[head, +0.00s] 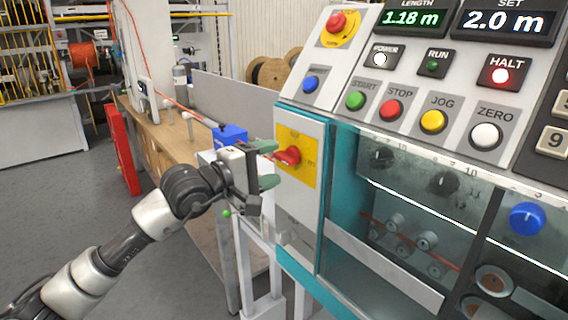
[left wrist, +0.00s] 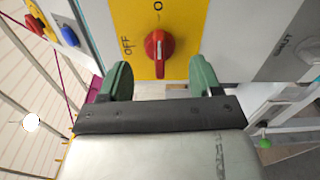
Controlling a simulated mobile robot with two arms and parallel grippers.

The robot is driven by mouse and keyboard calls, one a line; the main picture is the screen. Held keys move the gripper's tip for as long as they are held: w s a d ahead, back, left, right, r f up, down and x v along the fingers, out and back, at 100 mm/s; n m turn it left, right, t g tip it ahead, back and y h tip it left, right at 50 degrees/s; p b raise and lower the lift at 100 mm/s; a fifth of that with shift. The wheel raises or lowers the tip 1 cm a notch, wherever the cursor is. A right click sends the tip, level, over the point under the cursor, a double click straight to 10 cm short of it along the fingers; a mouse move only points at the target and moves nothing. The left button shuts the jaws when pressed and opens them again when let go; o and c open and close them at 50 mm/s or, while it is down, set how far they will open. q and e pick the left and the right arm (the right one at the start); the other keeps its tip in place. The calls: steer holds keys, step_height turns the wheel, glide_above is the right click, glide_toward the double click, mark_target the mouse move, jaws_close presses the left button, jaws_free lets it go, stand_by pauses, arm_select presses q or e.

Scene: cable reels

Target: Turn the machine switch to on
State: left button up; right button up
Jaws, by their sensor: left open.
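The machine switch is a red rotary knob (head: 288,156) on a yellow plate (head: 311,150) on the machine's white side panel. In the left wrist view the knob (left wrist: 158,46) stands on the yellow plate (left wrist: 188,25). The word OFF is at its left, and another marking is partly cut off at the top edge. My left gripper (head: 268,167) is open, with its green fingertips close to the knob. In the wrist view the fingers (left wrist: 160,78) are apart and below the knob, one to each side; I cannot tell whether they touch anything. My right gripper is not in view.
The control panel has a red emergency button (head: 337,22), several coloured buttons and a lit red HALT lamp (head: 501,75). Displays read 1.18 m and 2.0 m. A blue knob (head: 527,218) is lower right. A wooden bench (head: 170,133) with a blue block (head: 230,135) lies behind my gripper.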

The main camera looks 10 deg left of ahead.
arm_select(q)
steer(key=b+v, duration=0.2)
steer(key=v, duration=0.2)
stand_by(0.4)
